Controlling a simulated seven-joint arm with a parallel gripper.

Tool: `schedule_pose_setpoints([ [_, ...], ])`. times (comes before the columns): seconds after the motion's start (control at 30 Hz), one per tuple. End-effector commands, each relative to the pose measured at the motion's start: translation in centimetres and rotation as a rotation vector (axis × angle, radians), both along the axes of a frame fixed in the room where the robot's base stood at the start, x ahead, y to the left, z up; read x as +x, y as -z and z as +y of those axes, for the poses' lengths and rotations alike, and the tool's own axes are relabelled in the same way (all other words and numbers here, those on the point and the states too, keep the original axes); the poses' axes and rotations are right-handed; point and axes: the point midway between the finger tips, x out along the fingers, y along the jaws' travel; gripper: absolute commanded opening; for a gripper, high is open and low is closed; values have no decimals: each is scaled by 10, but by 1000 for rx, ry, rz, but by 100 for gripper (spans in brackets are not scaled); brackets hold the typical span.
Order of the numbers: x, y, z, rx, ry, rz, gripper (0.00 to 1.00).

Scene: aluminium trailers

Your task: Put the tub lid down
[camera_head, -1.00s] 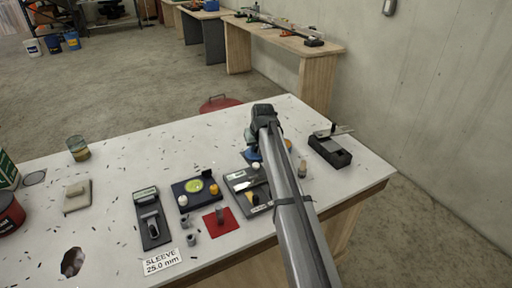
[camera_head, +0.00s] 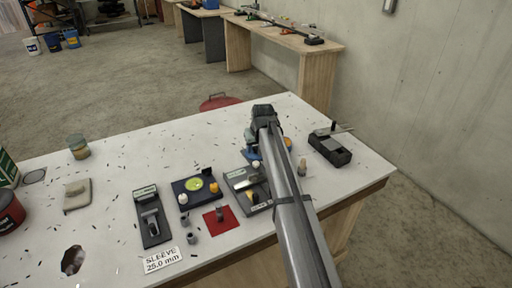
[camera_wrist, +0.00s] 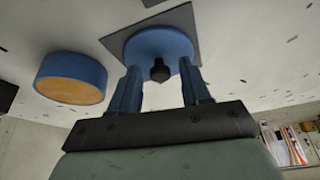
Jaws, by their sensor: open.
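The tub lid is a blue disc (camera_wrist: 158,45) with a dark knob (camera_wrist: 160,71) at its middle. In the wrist view it lies on a dark grey square (camera_wrist: 178,16) on the white table. My gripper (camera_wrist: 160,80) is open, with one blue finger on each side of the knob and visible gaps between. A round blue tub (camera_wrist: 71,76) with an orange-brown face stands beside the lid, apart from it. In the head view my gripper (camera_head: 264,140) is low over the table, and my arm hides much of this area.
A grey board (camera_head: 245,187) with small parts, a dark tray (camera_head: 195,188) and a red square (camera_head: 219,219) lie left of my arm. A black block device (camera_head: 331,149) stands to the right. The table (camera_head: 130,150) is mostly clear at the back left.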

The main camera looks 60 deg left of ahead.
Motion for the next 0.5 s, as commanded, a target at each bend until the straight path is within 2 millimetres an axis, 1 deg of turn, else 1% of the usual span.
schedule_pose_setpoints([
  [0.1, 0, -8, 0, 2, 0, 0, 47],
  [0.17, -1, -15, -3, 1, 0, 0, 47],
  [0.27, -2, -30, -10, 2, 0, 0, 47],
  [0.5, -5, -73, -27, 2, 0, 0, 47],
])
